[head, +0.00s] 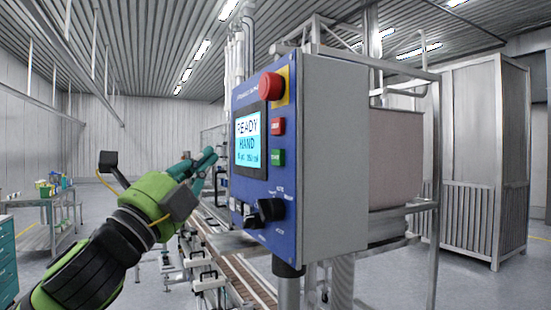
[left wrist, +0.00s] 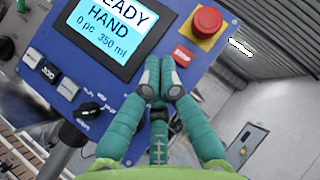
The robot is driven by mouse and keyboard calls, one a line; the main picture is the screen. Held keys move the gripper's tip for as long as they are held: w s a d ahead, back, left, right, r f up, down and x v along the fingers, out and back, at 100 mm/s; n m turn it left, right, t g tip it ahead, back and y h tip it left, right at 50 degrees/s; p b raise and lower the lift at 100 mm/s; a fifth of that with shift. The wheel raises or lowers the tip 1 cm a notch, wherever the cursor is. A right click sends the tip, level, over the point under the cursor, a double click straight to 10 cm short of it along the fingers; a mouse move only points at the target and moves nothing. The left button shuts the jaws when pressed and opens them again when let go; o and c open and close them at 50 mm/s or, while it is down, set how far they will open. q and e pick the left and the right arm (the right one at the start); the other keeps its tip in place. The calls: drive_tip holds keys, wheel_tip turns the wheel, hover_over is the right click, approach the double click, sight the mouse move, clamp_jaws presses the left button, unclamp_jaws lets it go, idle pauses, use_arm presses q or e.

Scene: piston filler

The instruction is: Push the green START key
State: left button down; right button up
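The green START key (head: 278,157) sits on the blue front of the control box (head: 250,205), under a red key (head: 278,127), which also shows in the left wrist view (left wrist: 182,56). My left gripper (head: 207,158) is left of the panel face in the head view, its teal fingers pointing toward it. In the left wrist view the fingertips (left wrist: 160,79) are together and empty, just below the red key. The green key is not visible there; the fingers seem to cover it. Contact cannot be told. My right gripper is not in view.
A red emergency knob (head: 270,85) on a yellow plate is above the keys. The lit display (head: 248,143) reads READY, HAND. Black rotary switches (head: 270,209) stick out below. A conveyor (head: 235,275) runs beneath, and a steel frame (head: 432,190) stands right.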

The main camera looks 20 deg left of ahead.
sight(276, 157)
use_arm(q)
drive_tip(key=shift+w+d, duration=0.1)
drive_tip(key=w+d+p, duration=0.3)
drive_tip(key=w+d, duration=0.2)
drive_tip(key=w, duration=0.1)
drive_tip(key=shift+w+d, duration=0.25)
drive_tip(key=shift+d, duration=0.15)
idle(1.4)
drive_tip(key=shift+w+d, duration=0.3)
